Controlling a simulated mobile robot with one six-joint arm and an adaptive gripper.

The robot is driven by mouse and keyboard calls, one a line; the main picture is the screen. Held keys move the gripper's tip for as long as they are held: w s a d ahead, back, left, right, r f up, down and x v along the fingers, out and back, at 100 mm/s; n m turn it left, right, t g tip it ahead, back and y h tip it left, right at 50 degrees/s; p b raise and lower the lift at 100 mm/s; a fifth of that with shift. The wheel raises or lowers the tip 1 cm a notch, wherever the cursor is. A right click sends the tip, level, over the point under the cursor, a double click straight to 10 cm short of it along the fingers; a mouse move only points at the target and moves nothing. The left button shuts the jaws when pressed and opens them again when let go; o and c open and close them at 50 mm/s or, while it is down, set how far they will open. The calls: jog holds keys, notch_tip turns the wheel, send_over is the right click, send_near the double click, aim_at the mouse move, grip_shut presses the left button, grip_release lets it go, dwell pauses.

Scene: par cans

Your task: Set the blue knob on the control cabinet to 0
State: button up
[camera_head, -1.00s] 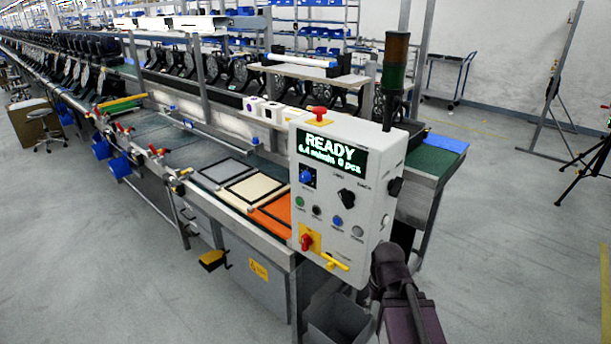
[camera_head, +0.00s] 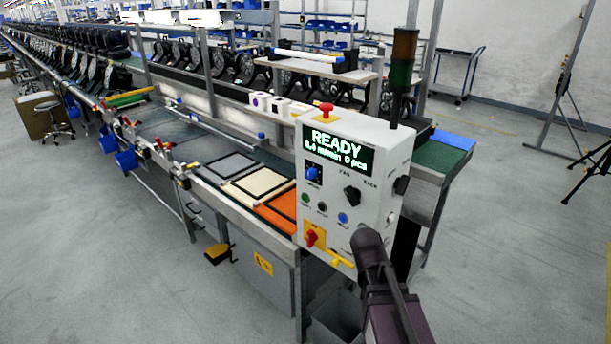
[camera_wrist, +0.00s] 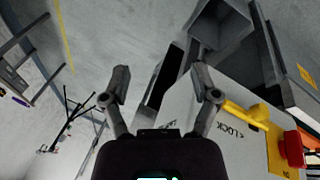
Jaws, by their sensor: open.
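The control cabinet (camera_head: 378,160) is a pale grey box with a lit "READY" display. The blue knob (camera_head: 313,173) sits on a dark plate at the left of its front, under the display; I cannot read its setting. My gripper (camera_wrist: 162,88) is open and empty in the wrist view, its two fingers apart. It is close to the lower part of the cabinet (camera_wrist: 185,105), apart from the blue knob, which the wrist view does not show. In the head view my arm hides the cabinet's lower right front.
A black knob (camera_head: 351,195), a blue button (camera_head: 343,218) and a red switch on yellow (camera_head: 311,238) share the panel. A yellow lever (camera_wrist: 245,112) juts out near my right finger. A grey bin (camera_head: 340,312) stands below.

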jog(key=w+a+r+m+t+h+p, duration=0.1)
jog(key=w+a+r+m+t+h, duration=0.1)
jog(key=w+a+r+t+h, duration=0.25)
jog(key=m+t+h+p, duration=0.2)
jog(key=m+t+h, duration=0.15)
jog(key=t, duration=0.55)
send_near(308, 175)
jog(key=v, duration=0.4)
jog(key=shift+s+r+y, duration=0.15)
jog(key=shift+r+y, duration=0.1)
jog(key=shift+y, duration=0.05)
jog(key=shift+x, duration=6.95)
jog(key=shift+f, duration=0.15)
jog(key=shift+s, duration=0.1)
grip_shut()
